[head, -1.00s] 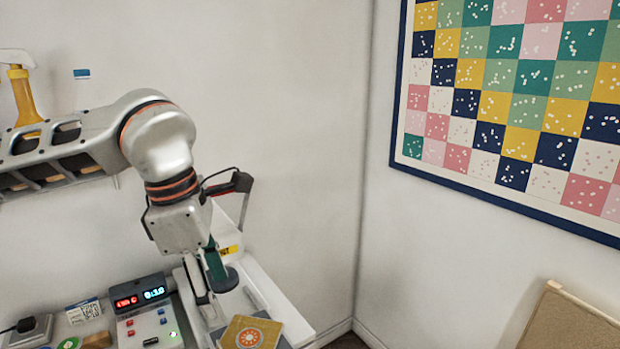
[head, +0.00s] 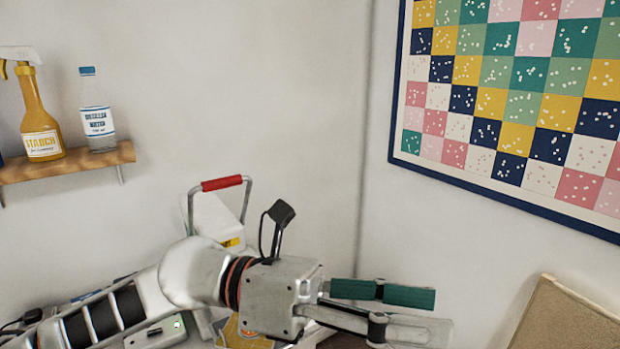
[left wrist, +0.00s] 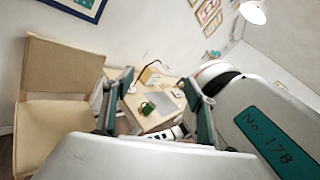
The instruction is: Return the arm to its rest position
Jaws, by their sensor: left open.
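My left arm crosses the bottom of the head view, low and stretched toward the right. Its gripper (head: 420,313) points right, with its fingers apart and nothing between them. It hangs in front of the white wall corner, clear of the wall picture. In the left wrist view the two fingers (left wrist: 158,82) stand wide apart, and the room shows through the gap. My right gripper is in neither view.
A white device with a red handle (head: 222,183) stands behind my arm. A shelf (head: 75,163) holds a starch bottle (head: 40,115) and a water bottle (head: 98,118). The left wrist view shows a tan chair (left wrist: 62,75) and a desk with a green mug (left wrist: 147,108).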

